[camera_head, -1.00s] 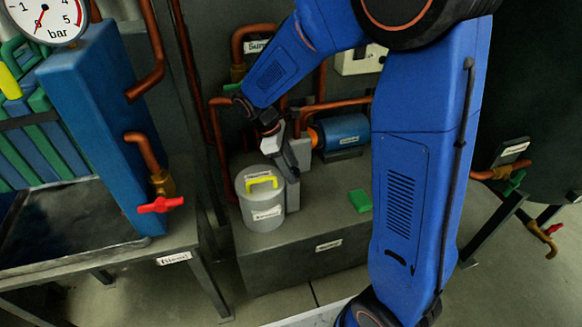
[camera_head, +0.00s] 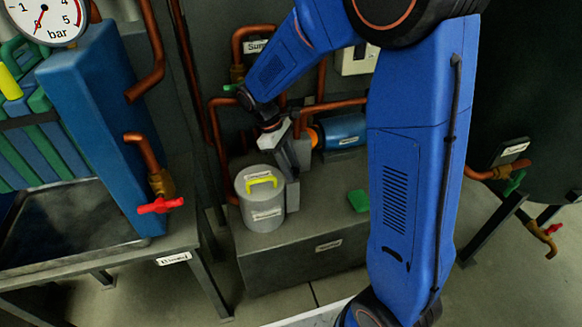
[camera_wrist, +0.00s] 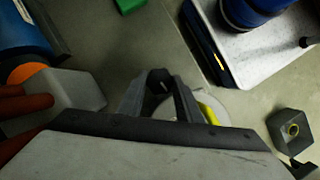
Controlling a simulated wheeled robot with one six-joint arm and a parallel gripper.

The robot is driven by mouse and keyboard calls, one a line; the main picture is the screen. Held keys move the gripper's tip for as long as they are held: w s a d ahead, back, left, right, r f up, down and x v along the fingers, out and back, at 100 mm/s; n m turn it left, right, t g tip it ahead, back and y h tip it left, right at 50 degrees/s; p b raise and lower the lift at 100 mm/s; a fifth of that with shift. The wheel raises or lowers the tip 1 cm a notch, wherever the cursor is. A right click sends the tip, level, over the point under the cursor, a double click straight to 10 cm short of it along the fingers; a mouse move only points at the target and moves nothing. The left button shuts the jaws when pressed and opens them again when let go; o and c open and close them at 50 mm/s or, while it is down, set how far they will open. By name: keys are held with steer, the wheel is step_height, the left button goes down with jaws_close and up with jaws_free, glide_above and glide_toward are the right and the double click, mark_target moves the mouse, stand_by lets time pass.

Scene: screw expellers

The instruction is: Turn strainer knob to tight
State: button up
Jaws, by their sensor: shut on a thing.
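The strainer is a grey round pot (camera_head: 262,212) with a pale label. It stands upright on the left end of a grey bench. Its yellow bar-shaped knob (camera_head: 262,180) sits on the lid, lying roughly left to right in the head view. The head view shows nothing across the knob.
Right of the pot stand a blue motor (camera_head: 342,131) with an orange end and a green block (camera_head: 359,200). Copper pipes (camera_head: 220,145) rise behind. At left, a blue plate unit with a red valve handle (camera_head: 160,206) stands on another table.

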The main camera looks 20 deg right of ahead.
steer(key=o, duration=1)
steer(key=shift+o, duration=0.2)
steer(key=v, duration=0.7)
steer(key=shift+r, duration=0.2)
steer(key=shift+a, duration=0.1)
